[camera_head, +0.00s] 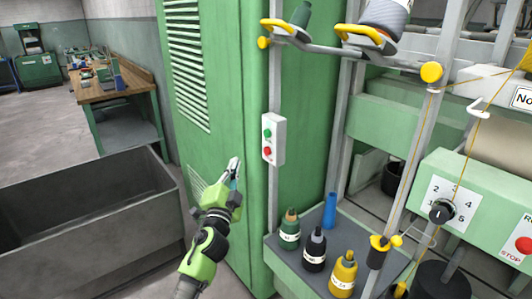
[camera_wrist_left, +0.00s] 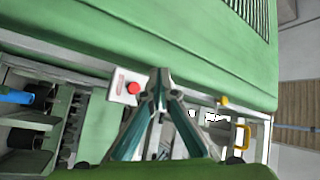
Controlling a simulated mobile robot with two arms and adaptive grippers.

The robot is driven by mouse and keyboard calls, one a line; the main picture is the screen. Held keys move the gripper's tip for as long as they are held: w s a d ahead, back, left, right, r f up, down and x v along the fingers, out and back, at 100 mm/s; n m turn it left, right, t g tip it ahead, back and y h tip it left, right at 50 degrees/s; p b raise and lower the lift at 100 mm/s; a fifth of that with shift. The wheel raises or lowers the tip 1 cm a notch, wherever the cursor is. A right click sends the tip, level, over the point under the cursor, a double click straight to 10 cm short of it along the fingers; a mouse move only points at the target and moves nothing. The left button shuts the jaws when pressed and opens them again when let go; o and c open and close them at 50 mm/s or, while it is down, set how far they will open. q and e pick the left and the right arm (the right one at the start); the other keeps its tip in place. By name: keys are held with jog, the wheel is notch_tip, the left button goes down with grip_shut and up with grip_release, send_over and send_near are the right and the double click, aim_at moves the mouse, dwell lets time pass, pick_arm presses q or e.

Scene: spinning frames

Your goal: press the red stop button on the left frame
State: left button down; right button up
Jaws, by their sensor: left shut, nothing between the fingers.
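A white switch box (camera_head: 279,140) is fixed to an upright post of the left frame. It carries a green button (camera_head: 267,133) above a red stop button (camera_head: 267,152). My left gripper (camera_head: 234,164) is shut and empty, its fingertips a little left of the box and slightly lower than the red button in the head view. In the left wrist view the red button (camera_wrist_left: 133,88) on the box shows just left of the shut fingertips (camera_wrist_left: 159,78), with a small gap. The green button is not clear there. My right gripper is not in view.
A tall green cabinet (camera_head: 215,100) stands behind my left gripper. A grey shelf (camera_head: 321,235) below the box holds several bobbins. A grey open bin (camera_head: 80,215) is at left. Another red stop button (camera_head: 524,245) is on a green panel at far right.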

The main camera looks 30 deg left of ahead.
aim_at(267, 151)
pick_arm(q)
jog(key=w+d+b, duration=0.2)
jog(key=w+d, duration=0.1)
jog(key=w, duration=0.4)
jog(key=shift+w, duration=0.25)
jog(key=shift+w+d+b, duration=0.1)
jog(key=shift+d+b, duration=0.05)
jog(key=shift+b, duration=0.25)
dwell(0.9)
jog(key=shift+w+d, duration=0.1)
jog(key=shift+w, duration=0.2)
jog(key=shift+w+d+b, duration=0.2)
jog(key=shift+w+b, duration=0.25)
jog(key=shift+b, duration=0.05)
dwell(0.6)
jog(key=shift+s+a, duration=0.1)
jog(key=shift+s, duration=0.05)
jog(key=shift+s+a+p, duration=0.25)
jog(key=shift+s+p, duration=0.15)
jog(key=shift+s, duration=0.3)
